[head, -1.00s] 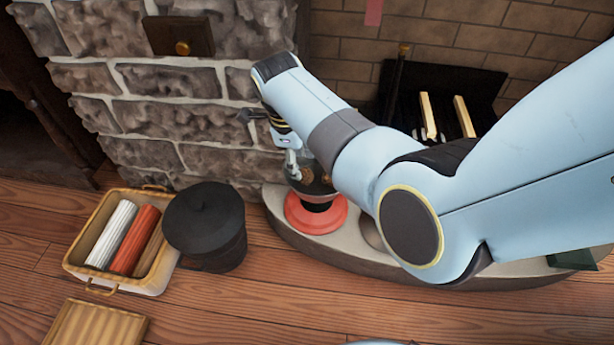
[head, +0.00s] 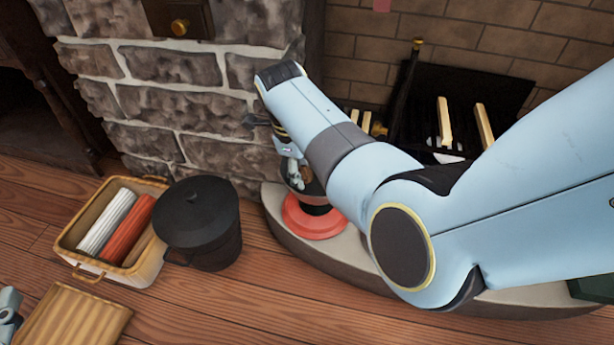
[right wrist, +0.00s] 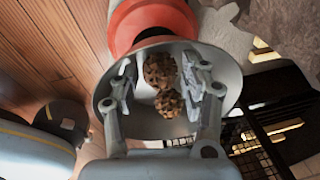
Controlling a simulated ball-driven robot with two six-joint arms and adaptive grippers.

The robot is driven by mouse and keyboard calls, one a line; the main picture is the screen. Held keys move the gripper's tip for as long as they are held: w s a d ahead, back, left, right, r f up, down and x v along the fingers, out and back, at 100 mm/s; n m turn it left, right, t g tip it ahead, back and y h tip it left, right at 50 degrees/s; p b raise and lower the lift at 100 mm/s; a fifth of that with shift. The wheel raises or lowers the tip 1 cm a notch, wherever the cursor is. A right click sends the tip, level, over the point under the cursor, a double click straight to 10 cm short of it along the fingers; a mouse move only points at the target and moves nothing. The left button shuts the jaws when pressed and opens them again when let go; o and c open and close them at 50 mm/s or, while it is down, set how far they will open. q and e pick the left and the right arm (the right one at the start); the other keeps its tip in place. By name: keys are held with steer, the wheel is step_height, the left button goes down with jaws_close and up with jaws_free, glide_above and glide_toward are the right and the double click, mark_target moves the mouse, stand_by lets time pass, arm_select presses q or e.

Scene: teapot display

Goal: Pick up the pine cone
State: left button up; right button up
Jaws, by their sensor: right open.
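Two brown pine cones (right wrist: 160,70) (right wrist: 169,103) lie close together in a round grey bowl (right wrist: 103,92) in the right wrist view. The bowl stands by a red-orange round base (head: 312,222) on the stone hearth. My right gripper (right wrist: 160,88) is open, with its fingers on either side of the pine cones and over the bowl. In the head view the right gripper (head: 294,172) points down at the bowl, and its arm hides part of it. I cannot tell whether the fingers touch a cone. Part of my left gripper (head: 9,308) shows at the lower left edge.
A black lidded pot (head: 199,220) and a yellow-rimmed basket (head: 66,242) with rolled cloths stand on the wooden floor left of the hearth. A ribbed tan board (head: 75,318) lies in front. The stone wall (head: 160,110) rises close behind the gripper.

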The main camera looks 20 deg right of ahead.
arm_select(q)
steer(key=shift+w+d+r+t, duration=0.1)
steer(key=shift+w+r+t, duration=0.1)
steer(key=shift+r, duration=0.25)
steer(key=shift+w+d+r+t, duration=0.1)
steer(key=shift+r+t, duration=0.1)
steer(key=shift+r, duration=0.2)
arm_select(e)
steer(key=shift+f, duration=0.1)
steer(key=c, duration=0.5)
